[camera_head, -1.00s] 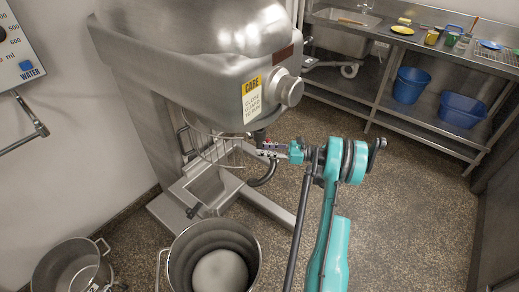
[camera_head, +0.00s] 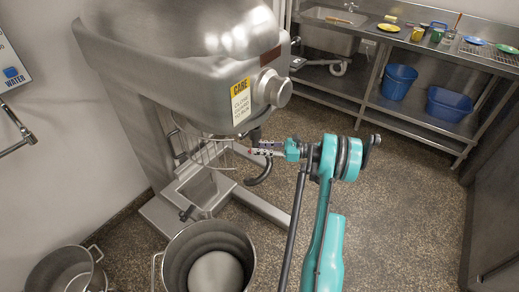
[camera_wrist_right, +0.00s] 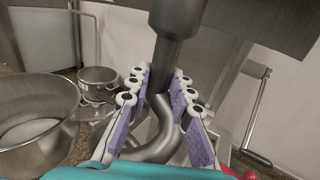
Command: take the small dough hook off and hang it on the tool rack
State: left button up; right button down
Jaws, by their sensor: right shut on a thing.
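The dark grey dough hook (camera_head: 262,172) hangs below the head of the big mixer (camera_head: 180,60), beside the wire whisk or guard (camera_head: 207,153). My right gripper (camera_head: 268,148) reaches in from the right and is shut on the hook. In the wrist view the gripper (camera_wrist_right: 162,100) has its purple-padded fingers on both sides of the hook (camera_wrist_right: 176,22), with the curved end below. The shaft's top runs out of the wrist view, so I cannot tell whether it still joins the mixer. I cannot make out the tool rack. My left gripper is not in view.
A deep steel bowl (camera_head: 165,266) stands on the floor in front of the mixer, with a steel pot (camera_head: 92,250) to its left. A steel bench (camera_head: 350,43) with a sink lines the back; blue tubs (camera_head: 399,82) sit on its lower shelf. The floor at right is clear.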

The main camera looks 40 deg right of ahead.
jog(key=shift+r+p, duration=0.95)
jog(key=shift+r, duration=1.2)
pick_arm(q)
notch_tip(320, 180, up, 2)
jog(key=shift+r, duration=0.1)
